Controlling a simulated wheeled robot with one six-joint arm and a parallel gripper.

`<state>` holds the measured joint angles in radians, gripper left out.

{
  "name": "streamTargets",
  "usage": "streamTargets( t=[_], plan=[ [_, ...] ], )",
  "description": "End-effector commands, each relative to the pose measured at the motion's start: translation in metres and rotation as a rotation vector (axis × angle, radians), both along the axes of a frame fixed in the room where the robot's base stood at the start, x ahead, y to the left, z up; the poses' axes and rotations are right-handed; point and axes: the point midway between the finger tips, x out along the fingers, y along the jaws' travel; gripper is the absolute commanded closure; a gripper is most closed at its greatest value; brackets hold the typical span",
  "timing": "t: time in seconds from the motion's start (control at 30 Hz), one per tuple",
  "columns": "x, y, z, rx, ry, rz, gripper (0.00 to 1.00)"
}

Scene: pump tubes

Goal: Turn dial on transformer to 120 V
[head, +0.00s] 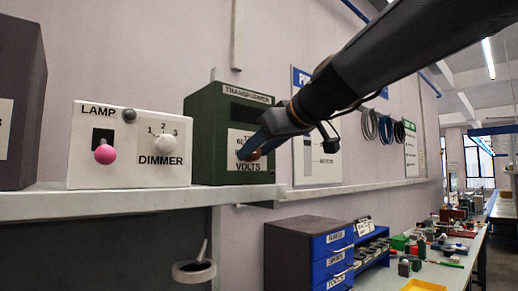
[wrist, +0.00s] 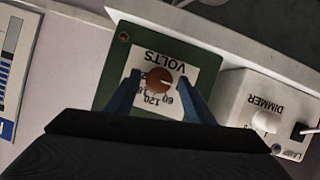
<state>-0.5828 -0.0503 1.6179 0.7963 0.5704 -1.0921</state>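The green transformer (head: 205,125) stands on the shelf, with a white plate marked VOLTS. In the wrist view the transformer (wrist: 112,75) appears upside down. Its orange-brown round dial (wrist: 160,80) is near the picture's middle, with 120 and 60 readable beside it. A pale mark shows on the dial's right side, but I cannot tell its exact setting. My gripper (wrist: 159,77) has its two blue fingers on either side of the dial, with visible gaps, so it is open. In the head view my gripper (head: 249,148) covers most of the dial and part of the plate.
A white box with a pink-tipped LAMP switch (head: 105,154) and a DIMMER knob (head: 164,143) stands left of the transformer. A dark box (head: 20,95) is farther left. Blue drawers (head: 332,262) stand below the shelf (head: 120,202). The wall is behind.

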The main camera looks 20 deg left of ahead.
Motion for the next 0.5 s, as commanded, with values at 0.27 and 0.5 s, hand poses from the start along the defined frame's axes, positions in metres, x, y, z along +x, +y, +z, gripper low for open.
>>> streamTargets(
  t=[0.27,0.5],
  plan=[
    [-0.0001,-0.0001,-0.0002,-0.001,0.0,0.0,0.92],
    [0.0004,-0.0002,-0.0008,0.011,0.022,0.0,0.92]
  ],
)
